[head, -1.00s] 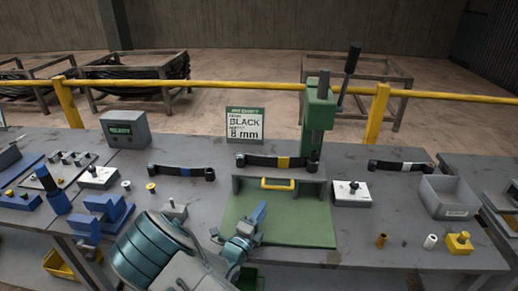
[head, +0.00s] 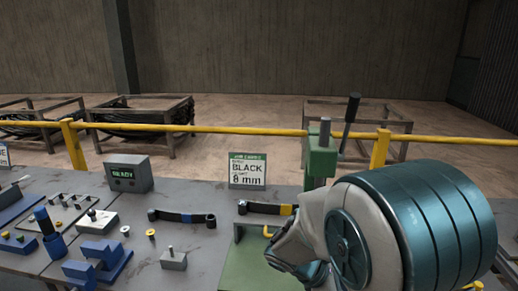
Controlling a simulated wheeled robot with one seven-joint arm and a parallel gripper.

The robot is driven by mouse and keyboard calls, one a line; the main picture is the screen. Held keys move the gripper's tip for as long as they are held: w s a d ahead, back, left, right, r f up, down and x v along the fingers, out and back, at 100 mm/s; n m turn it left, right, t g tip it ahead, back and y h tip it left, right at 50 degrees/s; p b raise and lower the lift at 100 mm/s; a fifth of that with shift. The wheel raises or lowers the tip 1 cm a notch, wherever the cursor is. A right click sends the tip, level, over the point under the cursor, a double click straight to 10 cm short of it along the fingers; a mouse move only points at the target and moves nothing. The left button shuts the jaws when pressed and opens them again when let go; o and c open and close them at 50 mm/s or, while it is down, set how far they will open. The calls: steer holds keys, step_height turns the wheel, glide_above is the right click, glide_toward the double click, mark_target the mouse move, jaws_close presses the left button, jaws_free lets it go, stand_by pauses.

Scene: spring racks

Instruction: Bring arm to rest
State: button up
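My arm, a thick teal and grey link, fills the right front of the head view and covers much of the green press mat (head: 247,268) and the right part of the bench.
A sign reading BLACK 8 mm (head: 247,172) stands at the bench back. A yellow rail (head: 230,130) runs behind.

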steer(key=s+a+r+m+t+y, duration=0.3)
steer(key=s+r+m+y, duration=0.6)
steer(key=m, duration=0.8)
steer(key=shift+s+a+t, duration=0.3)
steer(key=shift+s+a, duration=0.3)
steer(key=shift+a, duration=0.35)
